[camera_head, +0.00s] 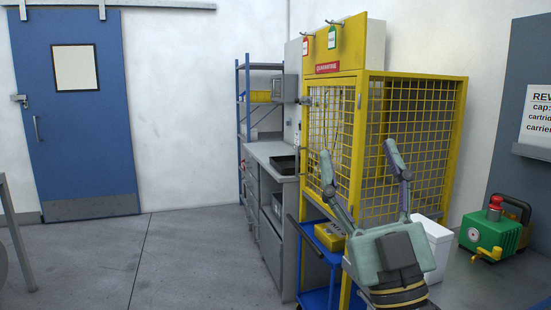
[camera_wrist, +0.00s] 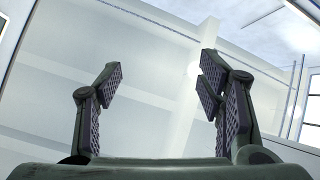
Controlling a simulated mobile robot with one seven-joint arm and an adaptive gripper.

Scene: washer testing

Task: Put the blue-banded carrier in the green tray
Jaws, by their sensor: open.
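My gripper (camera_head: 357,168) is open and empty, raised with its fingers pointing up in front of the yellow mesh cage. In the wrist view my gripper (camera_wrist: 158,82) shows both fingers spread wide, with only wall and ceiling beyond them. I cannot make out a blue-banded carrier in either view. I cannot make out a green tray in either view.
A yellow mesh cage (camera_head: 437,115) stands behind my gripper. A blue cart (camera_head: 320,240) holds a yellow box (camera_head: 329,236). A green machine (camera_head: 488,232) sits on the right-hand bench, near a white bin (camera_head: 437,243). A grey counter (camera_head: 262,150) bears a black tray (camera_head: 284,165).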

